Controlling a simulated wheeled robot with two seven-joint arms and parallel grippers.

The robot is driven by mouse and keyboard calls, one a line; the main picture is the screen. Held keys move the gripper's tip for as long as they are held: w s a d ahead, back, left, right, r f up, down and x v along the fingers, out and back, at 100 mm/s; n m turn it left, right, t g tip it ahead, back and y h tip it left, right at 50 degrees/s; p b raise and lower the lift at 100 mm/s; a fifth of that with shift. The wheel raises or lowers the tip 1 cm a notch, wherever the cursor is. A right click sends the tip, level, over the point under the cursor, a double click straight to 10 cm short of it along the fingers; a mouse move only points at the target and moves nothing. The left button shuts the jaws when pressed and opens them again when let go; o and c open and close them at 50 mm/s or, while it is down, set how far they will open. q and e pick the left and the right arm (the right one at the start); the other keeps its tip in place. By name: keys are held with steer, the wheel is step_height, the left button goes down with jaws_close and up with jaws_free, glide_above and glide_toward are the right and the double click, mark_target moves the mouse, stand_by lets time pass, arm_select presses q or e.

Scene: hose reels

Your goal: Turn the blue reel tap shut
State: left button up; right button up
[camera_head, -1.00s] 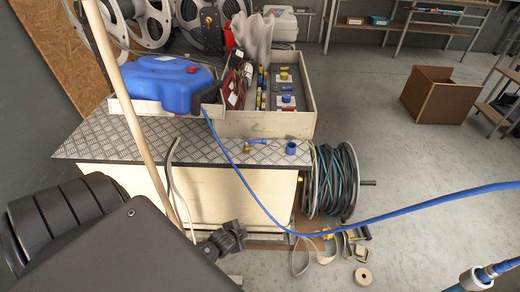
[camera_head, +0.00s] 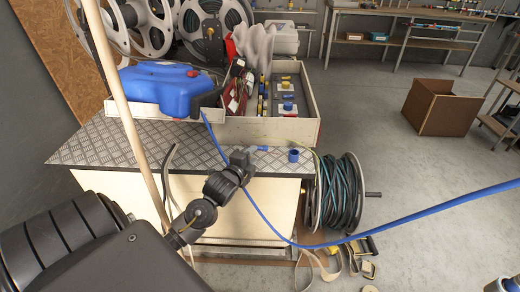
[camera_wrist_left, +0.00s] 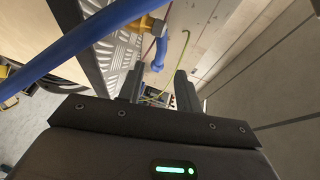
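The tap has a blue lever (camera_head: 257,149) and sits near the front edge of the checker-plate top; my gripper partly covers it in the head view. In the left wrist view the blue lever (camera_wrist_left: 159,52) hangs from a brass-coloured body (camera_wrist_left: 152,26), just beyond the fingertips and roughly between them. My left gripper (camera_head: 241,157) is at the bench's front edge, beside the tap. In the wrist view the left gripper (camera_wrist_left: 159,76) has its two fingers apart with nothing held between them. Contact with the lever cannot be told. My right gripper is not in view.
A blue hose (camera_head: 400,219) runs from the bench across the front; it also crosses close to the left finger in the wrist view (camera_wrist_left: 78,40). A wooden pole (camera_head: 122,92) stands near my left arm. A blue cap (camera_head: 293,155) and a hose reel (camera_head: 340,195) are to the right.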

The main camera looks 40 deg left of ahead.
mark_target(259, 149)
arm_select(q)
steer(key=x, duration=0.6)
steer(key=shift+w+a+f, duration=0.1)
steer(key=shift+w+f, duration=0.05)
steer(key=shift+w, duration=0.25)
jaws_close()
